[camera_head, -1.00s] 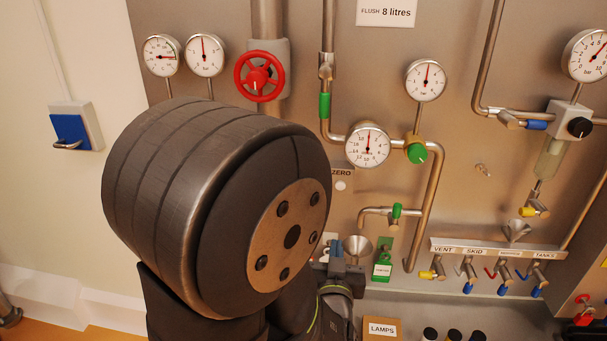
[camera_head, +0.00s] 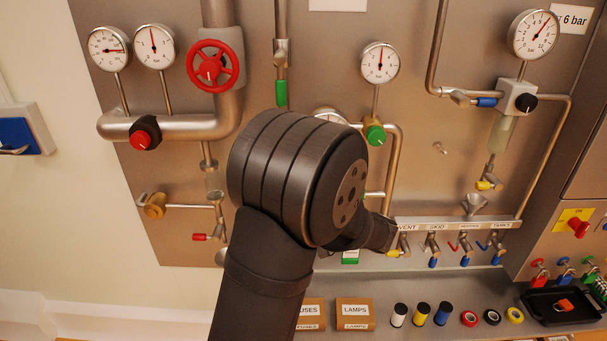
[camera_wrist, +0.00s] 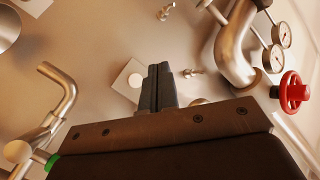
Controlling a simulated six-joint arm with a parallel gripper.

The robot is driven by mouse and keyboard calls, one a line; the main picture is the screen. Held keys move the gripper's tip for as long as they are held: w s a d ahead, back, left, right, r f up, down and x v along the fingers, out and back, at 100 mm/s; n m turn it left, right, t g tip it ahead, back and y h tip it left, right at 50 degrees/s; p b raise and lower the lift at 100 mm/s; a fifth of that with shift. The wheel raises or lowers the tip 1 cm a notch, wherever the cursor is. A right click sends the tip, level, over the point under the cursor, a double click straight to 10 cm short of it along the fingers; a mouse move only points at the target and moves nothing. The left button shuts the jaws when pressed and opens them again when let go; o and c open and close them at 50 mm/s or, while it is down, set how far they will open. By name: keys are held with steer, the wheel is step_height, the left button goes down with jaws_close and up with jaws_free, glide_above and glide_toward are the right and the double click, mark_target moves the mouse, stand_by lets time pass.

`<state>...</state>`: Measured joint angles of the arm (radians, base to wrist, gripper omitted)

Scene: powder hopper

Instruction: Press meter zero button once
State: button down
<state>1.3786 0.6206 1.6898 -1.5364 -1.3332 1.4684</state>
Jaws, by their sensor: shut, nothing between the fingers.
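My gripper (camera_wrist: 157,88) is shut and empty in the wrist view, its dark fingers pointing toward the panel. A pale square plate (camera_wrist: 122,84) with a small round grey spot on it sits just left of the fingers, partly behind them. No lettering on it is readable, so I cannot tell for sure that it is the zero button. Whether the fingertips touch the panel is not clear. In the head view my arm hides the ZERO label and its button.
A red handwheel (camera_head: 215,66) and gauges (camera_head: 380,62) stand out from the panel. A green-handled valve (camera_head: 375,134) is close to the right of my arm. A row of small labelled valves (camera_head: 450,226) lies lower right. In the wrist view, a bent pipe (camera_wrist: 60,88) is at left.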

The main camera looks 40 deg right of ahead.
steer(key=shift+d+f, duration=0.1)
stand_by(0.3)
steer(key=w+d, duration=0.6)
stand_by(0.4)
steer(key=shift+w+d, duration=0.15)
stand_by(1.9)
steer(key=shift+w+d, duration=0.2)
steer(key=shift+w, duration=0.05)
steer(key=shift+w+d, duration=0.25)
steer(key=shift+d, duration=0.05)
stand_by(0.7)
steer(key=shift+s+a, duration=0.6)
